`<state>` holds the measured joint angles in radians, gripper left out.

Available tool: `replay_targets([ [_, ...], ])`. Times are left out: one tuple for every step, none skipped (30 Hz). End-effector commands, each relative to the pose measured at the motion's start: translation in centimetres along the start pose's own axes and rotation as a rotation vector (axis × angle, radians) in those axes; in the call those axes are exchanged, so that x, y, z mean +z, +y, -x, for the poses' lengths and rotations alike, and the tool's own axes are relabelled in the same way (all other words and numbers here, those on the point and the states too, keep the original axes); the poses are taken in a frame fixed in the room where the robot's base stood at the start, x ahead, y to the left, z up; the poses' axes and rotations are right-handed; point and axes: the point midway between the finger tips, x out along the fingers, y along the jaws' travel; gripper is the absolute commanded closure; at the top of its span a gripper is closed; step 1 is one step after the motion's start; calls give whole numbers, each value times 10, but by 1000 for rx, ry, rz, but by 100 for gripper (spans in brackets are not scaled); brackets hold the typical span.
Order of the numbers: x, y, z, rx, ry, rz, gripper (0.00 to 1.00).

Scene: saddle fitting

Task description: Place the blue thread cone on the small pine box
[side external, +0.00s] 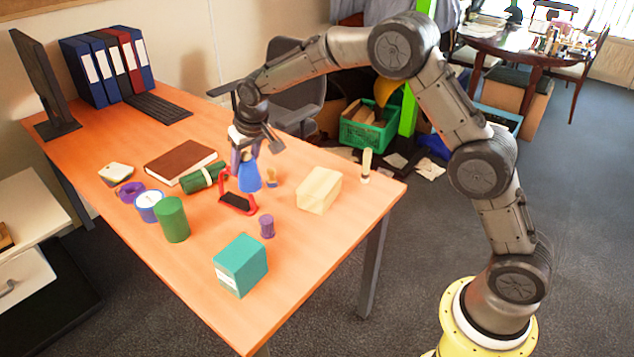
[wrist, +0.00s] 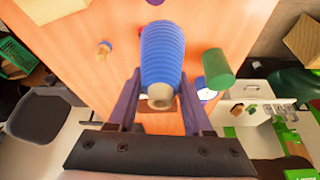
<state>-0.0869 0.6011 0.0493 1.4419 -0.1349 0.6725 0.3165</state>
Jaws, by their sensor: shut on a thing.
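The blue thread cone (side external: 249,177) is held upright, or nearly so, under my gripper (side external: 246,150) in the side external view. In the wrist view the ribbed blue cone (wrist: 162,55) sits between the two fingers of my gripper (wrist: 160,92), which are shut on its narrow pale end. Whether its base clears the table is hard to tell. The small pine box (side external: 319,190) stands on the table to the right of the cone, apart from it. I cannot make out the pine box in the wrist view.
A red-and-black object (side external: 238,203) lies just below the cone, with a small wooden piece (side external: 271,178) beside it. A purple spool (side external: 266,226), teal box (side external: 241,265) and green cylinder (side external: 172,219) stand nearer. A brown book (side external: 180,161) and dark green roll (side external: 203,177) lie left.

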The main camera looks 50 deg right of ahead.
Motion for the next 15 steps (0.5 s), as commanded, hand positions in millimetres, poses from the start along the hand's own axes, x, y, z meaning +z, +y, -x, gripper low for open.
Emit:
replay_targets([
  [6,27,12,11,1,-27,100],
  [10,39,18,16,2,-39,100],
  [16,56,26,23,3,-56,100],
  [21,69,32,28,2,-69,100],
  [27,82,38,34,2,-83,100],
  [35,98,46,41,3,-100,100],
  [42,109,52,46,3,-112,100],
  [49,120,57,52,2,-125,100],
  [59,133,65,59,3,-141,100],
  [66,142,70,64,3,-153,100],
  [73,150,74,68,4,-163,100],
  [82,160,80,74,4,-177,100],
  [88,166,84,78,4,-187,100],
  [95,172,87,82,3,-195,100],
  [102,179,91,87,3,-204,100],
])
